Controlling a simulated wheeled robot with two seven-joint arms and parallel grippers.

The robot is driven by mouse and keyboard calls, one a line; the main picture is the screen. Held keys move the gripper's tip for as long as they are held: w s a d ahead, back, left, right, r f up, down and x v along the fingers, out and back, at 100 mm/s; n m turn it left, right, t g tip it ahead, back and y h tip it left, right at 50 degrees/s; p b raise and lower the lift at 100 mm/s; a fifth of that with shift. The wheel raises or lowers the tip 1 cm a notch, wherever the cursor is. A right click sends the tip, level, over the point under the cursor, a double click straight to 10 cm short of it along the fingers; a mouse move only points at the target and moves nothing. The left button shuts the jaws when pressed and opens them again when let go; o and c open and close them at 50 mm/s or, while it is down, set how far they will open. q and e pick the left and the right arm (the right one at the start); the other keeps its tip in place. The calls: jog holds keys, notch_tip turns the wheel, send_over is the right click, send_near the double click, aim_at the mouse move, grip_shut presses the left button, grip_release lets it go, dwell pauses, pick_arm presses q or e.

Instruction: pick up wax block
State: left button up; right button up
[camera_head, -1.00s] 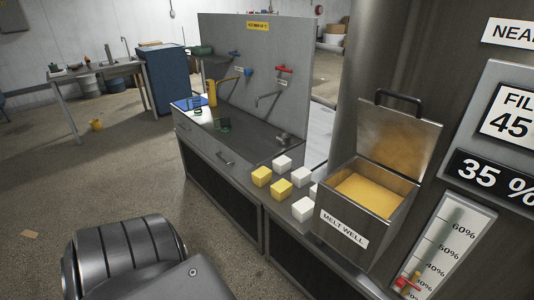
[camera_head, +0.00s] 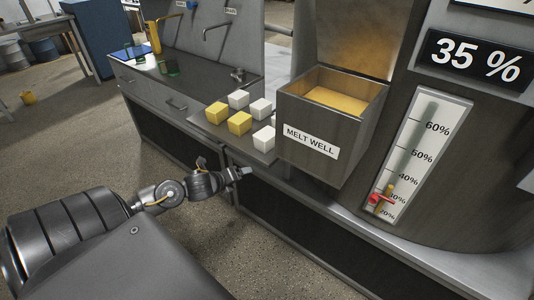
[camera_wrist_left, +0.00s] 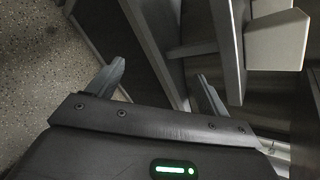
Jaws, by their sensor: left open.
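Wax blocks sit on a small metal shelf (camera_head: 232,143) in the head view. Two are yellow, a rear one (camera_head: 215,113) and a front one (camera_head: 239,122). The white ones include a back block (camera_head: 238,99), a right block (camera_head: 261,108) and a front block (camera_head: 264,138) by the melt well. My left gripper (camera_head: 243,172) is below and in front of the shelf, apart from the blocks. In the left wrist view its fingers (camera_wrist_left: 162,72) are open with nothing between them. A pale block (camera_wrist_left: 276,42) shows there at upper right. My right gripper is out of view.
The open melt well (camera_head: 336,125) holds yellow wax and stands right of the blocks. A level gauge (camera_head: 420,150) is farther right. A counter (camera_head: 185,85) with a sink lies behind left.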

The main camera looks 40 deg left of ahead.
aim_at(259, 141)
pick_arm(q)
jog(key=w+d+r+m+t+h+b, duration=0.1)
jog(key=w+r+m, duration=0.1)
jog(key=r+m, duration=0.45)
jog(key=w+d+r+m+t+h, duration=0.1)
jog(key=w+r+m+t, duration=0.1)
jog(key=r+m, duration=0.45)
jog(key=shift+n, duration=0.5)
jog(key=x, duration=0.5)
jog(key=shift+w+d+r, duration=0.1)
jog(key=shift+d, duration=0.05)
jog(key=shift+w+f, duration=0.25)
jog(key=shift+w, duration=0.35)
jog(key=x, duration=0.2)
jog(key=p+x, duration=0.1)
jog(key=x, duration=0.1)
jog(key=shift+f, duration=0.35)
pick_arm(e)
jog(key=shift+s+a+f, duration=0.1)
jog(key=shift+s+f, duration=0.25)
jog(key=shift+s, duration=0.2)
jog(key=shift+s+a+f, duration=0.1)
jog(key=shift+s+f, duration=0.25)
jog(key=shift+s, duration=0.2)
pick_arm(q)
jog(key=shift+c, duration=0.2)
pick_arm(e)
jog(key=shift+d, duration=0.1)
